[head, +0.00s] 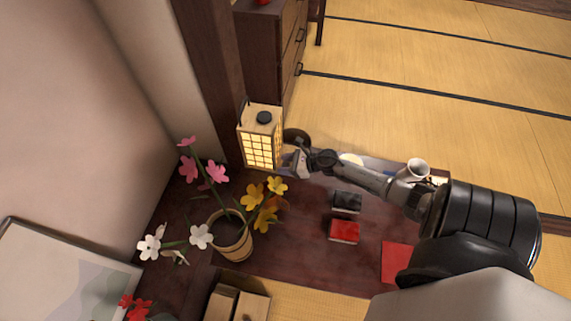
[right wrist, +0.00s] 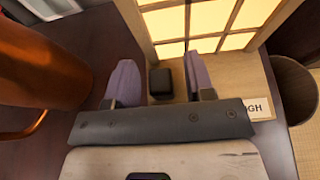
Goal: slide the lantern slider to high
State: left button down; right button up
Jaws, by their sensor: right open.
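The lantern (head: 261,145) stands lit on the dark wooden board, with a round black knob on its top. Its glowing paper panels (right wrist: 212,18) fill the top of the right wrist view. A small black slider knob (right wrist: 160,84) sits at the lantern's base. My right gripper (head: 288,163) is open at the lantern's lower right side. In the right wrist view its two purple fingers stand on either side of the knob, with gaps showing. A label ending in "GH" (right wrist: 258,107) lies to the right, partly hidden by the gripper. My left gripper is out of view.
A potted plant (head: 232,240) with yellow, pink and white flowers stands left of the lantern. Black (head: 346,201) and red (head: 344,231) boxes lie below my right arm. A white cup (head: 418,168) is near the arm. A copper-brown vessel (right wrist: 40,65) is left in the wrist view.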

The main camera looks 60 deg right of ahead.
jog(key=shift+c, duration=0.5)
grip_shut()
